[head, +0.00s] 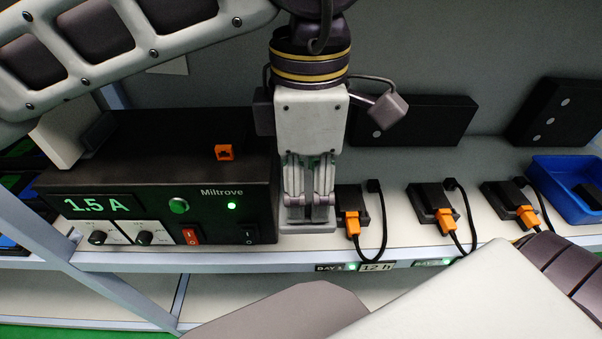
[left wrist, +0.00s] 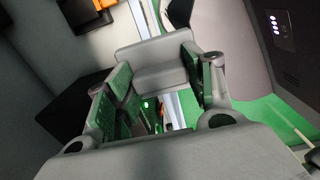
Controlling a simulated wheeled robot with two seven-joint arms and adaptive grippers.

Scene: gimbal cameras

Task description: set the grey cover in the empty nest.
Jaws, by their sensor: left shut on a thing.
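My left gripper (head: 309,208) points straight down just right of the black power supply. It is shut on the grey cover (head: 306,228), a light grey block low at the shelf's front edge. In the left wrist view the cover (left wrist: 150,52) spans the space between the green-padded fingers (left wrist: 160,90). I cannot tell whether the cover touches the shelf. I cannot make out an empty nest; the spot under the cover is hidden. My right gripper is not in view.
A black power supply (head: 150,160) showing "1.5 A" stands close on the left. To the right, black blocks with orange plugs (head: 352,224) and black cables line the shelf (head: 395,235). A blue tray (head: 562,190) is at far right. Black boxes (head: 425,120) stand at the back.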

